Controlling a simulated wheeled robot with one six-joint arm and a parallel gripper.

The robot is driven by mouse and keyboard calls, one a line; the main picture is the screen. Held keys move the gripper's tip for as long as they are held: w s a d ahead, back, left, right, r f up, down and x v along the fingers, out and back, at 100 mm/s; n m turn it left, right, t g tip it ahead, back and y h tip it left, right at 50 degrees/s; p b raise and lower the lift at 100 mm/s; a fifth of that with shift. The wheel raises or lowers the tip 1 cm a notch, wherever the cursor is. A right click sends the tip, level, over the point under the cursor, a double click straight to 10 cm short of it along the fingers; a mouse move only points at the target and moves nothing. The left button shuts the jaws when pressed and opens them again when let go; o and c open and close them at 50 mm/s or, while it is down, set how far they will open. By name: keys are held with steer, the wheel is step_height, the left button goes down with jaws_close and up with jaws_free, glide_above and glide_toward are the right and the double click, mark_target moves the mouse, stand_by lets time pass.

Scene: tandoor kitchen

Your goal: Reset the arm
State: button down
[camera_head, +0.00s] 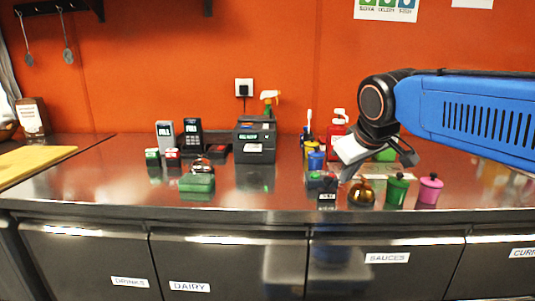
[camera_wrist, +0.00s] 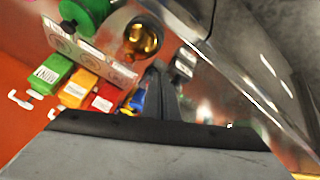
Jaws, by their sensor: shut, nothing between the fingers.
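My arm reaches in from the right of the head view, with a blue link and a dark wrist. My gripper (camera_head: 347,178) hangs over the right part of the steel counter (camera_head: 120,180), pointing down and to the left. Its fingers look closed and hold nothing. In the wrist view the dark fingers (camera_wrist: 168,95) show in the middle, above the grey gripper body. A brass-coloured round pot (camera_head: 362,193) stands just right of the fingertips; it also shows in the wrist view (camera_wrist: 142,38). I cannot tell the exact gap between them.
A green pot (camera_head: 397,190) and a pink pot (camera_head: 430,190) stand near the counter's front edge. Several small coloured containers sit left of the gripper, including a blue one (camera_head: 316,160). A black printer (camera_head: 254,140) stands further left.

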steer(key=s+d+f+m+g, duration=0.1)
steer(key=s+d+f, duration=0.3)
steer(key=s+f, duration=0.6)
steer(key=s+d+f+m+g, duration=0.1)
steer(key=s+d+f+m, duration=0.3)
steer(key=s+f, duration=0.6)
steer(key=shift+s+d+f, duration=0.3)
steer(key=shift+s+d, duration=0.35)
steer(key=shift+s, duration=0.45)
